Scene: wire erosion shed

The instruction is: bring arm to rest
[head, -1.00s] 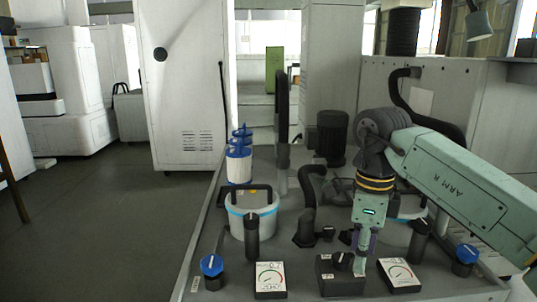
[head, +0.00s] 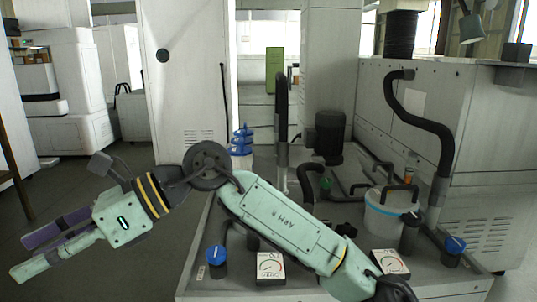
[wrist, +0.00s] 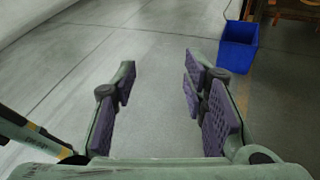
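My arm (head: 285,232) reaches across the front of the grey bench to the left in the head view. My gripper (head: 35,258) is out past the bench's left edge, over the dark floor, pointing left and slightly down. In the wrist view my gripper (wrist: 158,90) has its purple-padded fingers wide apart. Only bare floor shows between them, and nothing is held. The arm hides part of the bench's front and middle.
The bench (head: 480,282) carries two gauges (head: 270,266) (head: 389,262), blue-capped knobs (head: 216,256) (head: 454,246), a white bucket (head: 385,225) and black hoses. A white cabinet (head: 185,80) stands behind. A blue bin (wrist: 238,45) stands on the floor. Floor left of the bench is open.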

